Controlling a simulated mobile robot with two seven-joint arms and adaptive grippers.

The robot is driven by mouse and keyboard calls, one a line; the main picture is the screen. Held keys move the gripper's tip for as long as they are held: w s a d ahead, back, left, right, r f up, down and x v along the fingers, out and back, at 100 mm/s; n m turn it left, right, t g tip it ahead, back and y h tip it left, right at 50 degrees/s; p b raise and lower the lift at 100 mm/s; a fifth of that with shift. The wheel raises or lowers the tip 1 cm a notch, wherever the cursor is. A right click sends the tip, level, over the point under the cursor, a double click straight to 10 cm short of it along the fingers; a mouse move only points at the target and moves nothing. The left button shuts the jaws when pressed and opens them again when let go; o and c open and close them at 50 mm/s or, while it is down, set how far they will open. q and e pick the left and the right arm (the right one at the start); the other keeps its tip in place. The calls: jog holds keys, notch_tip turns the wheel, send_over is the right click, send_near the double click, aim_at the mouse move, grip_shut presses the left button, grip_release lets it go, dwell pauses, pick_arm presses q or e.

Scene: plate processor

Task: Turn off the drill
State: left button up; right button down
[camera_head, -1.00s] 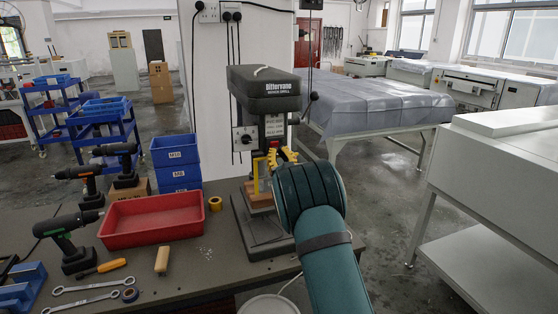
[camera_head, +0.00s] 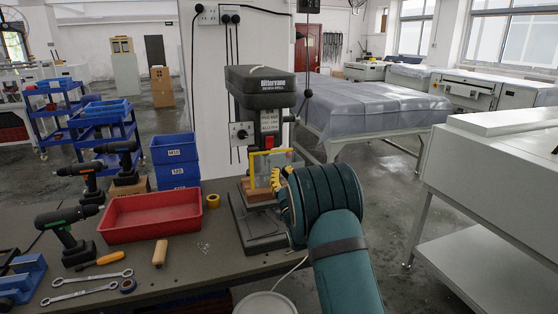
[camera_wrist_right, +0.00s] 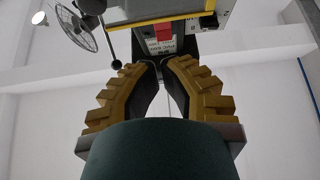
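The drill (camera_head: 262,84) is a dark bench drill press at the back right of the workbench, with its labelled front plate (camera_head: 270,122) facing me. In the right wrist view a red switch (camera_wrist_right: 163,33) shows above a label plate, beyond the fingertips. My right gripper (camera_head: 279,180) has yellow fingers and is in front of the drill, below its head and beside the yellow guard (camera_head: 252,166). In the wrist view its fingertips (camera_wrist_right: 162,64) are almost together with nothing visible between them. They look apart from the red switch. My left gripper is not in view.
A white bucket (camera_head: 266,304) is below the front edge. A white machine (camera_head: 500,170) stands at the right.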

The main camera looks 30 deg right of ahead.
jog(key=v, duration=0.3)
jog(key=shift+f, duration=0.25)
jog(key=s+a+f+g+y, duration=0.1)
jog(key=s+a+f+g, duration=0.3)
jog(key=f, duration=0.6)
jog(key=s+a+f+m+g+y, duration=0.1)
jog(key=a+f+g+y, duration=0.1)
jog(key=a+f+g, duration=0.5)
jog(key=s+a+f+g+y, duration=0.1)
jog(key=s+a+f, duration=0.25)
jog(key=f, duration=0.85)
jog(key=s+a+f+n+g+y, duration=0.1)
jog(key=s+a+f+g, duration=0.3)
jog(key=s+a, duration=0.4)
jog(key=s+a+f+n+g+y, duration=0.1)
jog(key=s+a+f+g+y, duration=0.2)
jog(key=s+a+g, duration=0.3)
jog(key=s+a+y, duration=0.1)
jog(key=s+a, duration=0.2)
jog(key=s, duration=0.4)
jog(key=shift+s+f, duration=0.4)
